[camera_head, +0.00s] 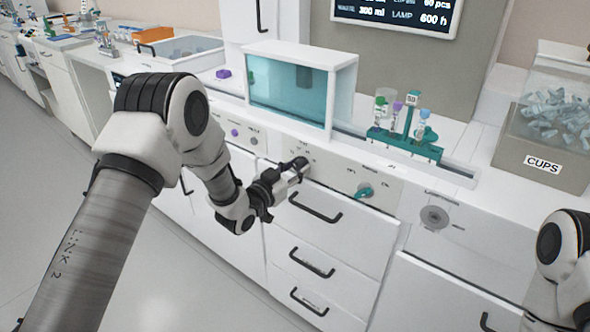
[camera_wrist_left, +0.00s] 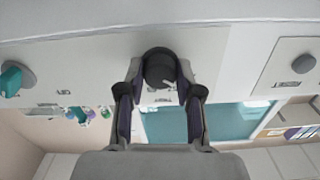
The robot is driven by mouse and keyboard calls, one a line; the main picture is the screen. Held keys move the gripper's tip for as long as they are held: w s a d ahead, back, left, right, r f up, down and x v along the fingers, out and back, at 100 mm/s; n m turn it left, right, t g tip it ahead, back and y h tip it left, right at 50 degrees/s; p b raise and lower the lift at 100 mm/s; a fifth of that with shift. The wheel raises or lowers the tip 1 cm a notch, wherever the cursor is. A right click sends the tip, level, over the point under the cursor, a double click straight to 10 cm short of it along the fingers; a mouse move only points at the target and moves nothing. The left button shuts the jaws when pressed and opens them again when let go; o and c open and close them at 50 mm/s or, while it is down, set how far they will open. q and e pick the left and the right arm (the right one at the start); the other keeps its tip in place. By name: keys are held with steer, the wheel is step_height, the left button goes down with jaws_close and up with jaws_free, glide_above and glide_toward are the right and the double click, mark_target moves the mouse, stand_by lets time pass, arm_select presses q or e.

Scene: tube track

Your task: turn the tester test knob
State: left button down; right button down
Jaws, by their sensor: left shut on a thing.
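In the left wrist view a dark round knob (camera_wrist_left: 158,68) with a pale pointer mark sits on the white front panel. My left gripper (camera_wrist_left: 160,88) has one finger on each side of it and is shut on it. In the head view my left gripper (camera_head: 297,168) reaches the panel (camera_head: 330,169) below the teal-windowed tester box (camera_head: 290,88), and its fingers mostly hide the knob. The small print by the knob is not legible. My right gripper is out of view; only part of my right arm shows at the right edge.
A teal knob (camera_head: 365,191) is on the same panel to the right. Drawers with black handles (camera_head: 315,209) lie below. A green tube rack (camera_head: 405,143) stands on the counter behind, and a bin labelled CUPS (camera_head: 545,150) stands at the right.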

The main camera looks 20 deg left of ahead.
arm_select(q)
steer(key=m+b, duration=0.1)
steer(key=m, duration=0.3)
steer(key=shift+w+r, duration=0.1)
steer(key=m+b, duration=0.1)
steer(key=m, duration=0.2)
steer(key=shift+m+b, duration=0.4)
steer(key=m+b, duration=0.2)
steer(key=m, duration=0.2)
steer(key=shift+r, duration=0.1)
steer(key=shift+r+m+b, duration=0.15)
steer(key=shift+m+b, duration=0.35)
steer(key=shift+m, duration=0.9)
